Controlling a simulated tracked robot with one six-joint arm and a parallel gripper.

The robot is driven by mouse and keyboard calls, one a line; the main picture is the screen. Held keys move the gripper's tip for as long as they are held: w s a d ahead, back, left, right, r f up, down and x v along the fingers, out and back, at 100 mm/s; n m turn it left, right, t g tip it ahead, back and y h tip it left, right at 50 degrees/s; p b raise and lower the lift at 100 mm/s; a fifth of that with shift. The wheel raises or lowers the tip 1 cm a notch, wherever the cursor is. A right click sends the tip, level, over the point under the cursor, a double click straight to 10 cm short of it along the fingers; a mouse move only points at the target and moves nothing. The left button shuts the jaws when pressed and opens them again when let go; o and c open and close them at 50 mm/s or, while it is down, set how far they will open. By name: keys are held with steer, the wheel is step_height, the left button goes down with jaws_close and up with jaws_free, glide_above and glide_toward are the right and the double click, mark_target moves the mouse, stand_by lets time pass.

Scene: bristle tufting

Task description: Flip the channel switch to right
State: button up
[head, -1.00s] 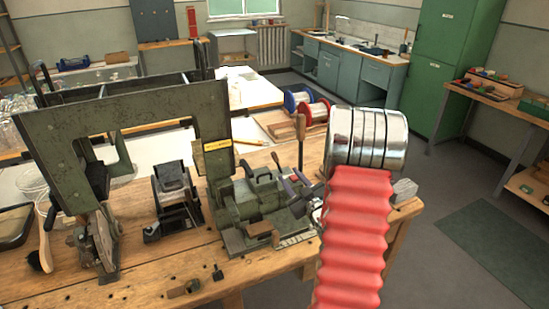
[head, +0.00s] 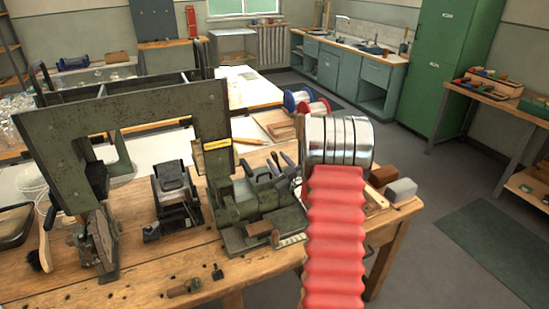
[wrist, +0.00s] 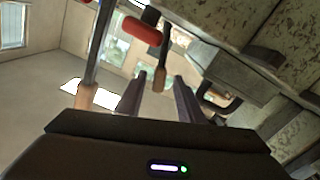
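The green tufting machine (head: 255,205) stands on the wooden bench. My gripper (head: 281,160) is at its upper right in the head view, with two dark fingers apart. In the wrist view my gripper (wrist: 159,88) is open. A short dark lever with a brown tip (wrist: 160,80) shows between the fingertips and looks untouched; I cannot tell if it is the channel switch. A red handle (wrist: 140,28) lies just beyond it. No channel marking is readable, and my arm hides part of the machine in the head view.
A tall green frame (head: 125,118) and a small black device (head: 172,195) stand left of the machine. Brown and grey blocks (head: 402,189) lie at the bench's right end. A wooden-handled rod (wrist: 86,97) is near the left finger in the wrist view.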

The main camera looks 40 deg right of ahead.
mark_target(276, 159)
steer(key=shift+x, duration=1.55)
steer(key=shift+c, duration=0.6)
jaws_close()
